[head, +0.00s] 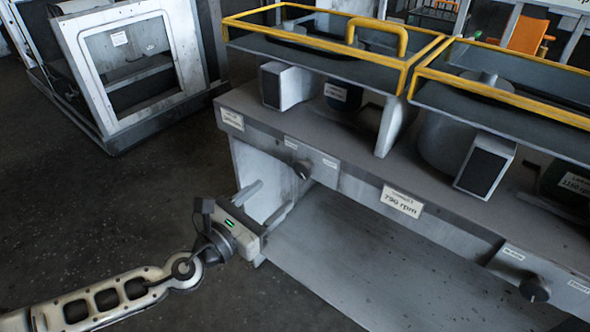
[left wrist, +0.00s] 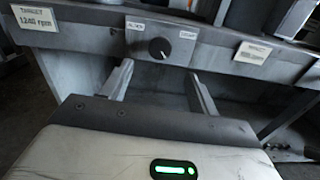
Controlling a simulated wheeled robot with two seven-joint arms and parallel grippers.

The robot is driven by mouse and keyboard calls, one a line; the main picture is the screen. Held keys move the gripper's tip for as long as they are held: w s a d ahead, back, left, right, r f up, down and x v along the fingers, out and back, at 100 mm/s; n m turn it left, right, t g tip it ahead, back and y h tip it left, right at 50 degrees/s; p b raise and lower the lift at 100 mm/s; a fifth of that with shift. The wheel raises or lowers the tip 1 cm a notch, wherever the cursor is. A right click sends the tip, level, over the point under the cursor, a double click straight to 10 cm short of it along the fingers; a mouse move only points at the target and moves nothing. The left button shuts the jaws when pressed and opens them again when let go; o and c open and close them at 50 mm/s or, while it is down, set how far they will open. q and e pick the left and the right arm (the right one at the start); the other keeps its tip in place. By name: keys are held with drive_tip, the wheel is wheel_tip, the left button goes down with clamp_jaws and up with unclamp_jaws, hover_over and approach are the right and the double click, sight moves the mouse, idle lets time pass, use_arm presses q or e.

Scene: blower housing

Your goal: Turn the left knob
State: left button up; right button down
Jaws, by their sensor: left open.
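The left knob (head: 302,169) is a dark round knob on the front face of the grey bench, between two small white labels. It also shows in the left wrist view (left wrist: 159,48), with a pale pointer mark on its face. My left gripper (head: 268,202) is open and empty, below and to the left of the knob in the head view. In the left wrist view its two fingers (left wrist: 162,82) reach toward the bench front, apart from each other, with the knob above and between them. I see no contact with the knob. My right gripper is not in view.
A second knob (head: 534,289) sits on the bench front at right. The bench (head: 345,185) carries a target label (head: 231,119) and a 790 rpm label (head: 402,201). Yellow guard rails (head: 405,40) stand on top. A white-framed cabinet (head: 130,60) stands back left. Floor at left is clear.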

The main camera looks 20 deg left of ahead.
sight(301, 171)
use_arm(q)
drive_tip(key=p+x, duration=0.1)
drive_tip(key=x, duration=0.8)
drive_tip(key=shift+s, duration=0.1)
drive_tip(key=c, duration=1)
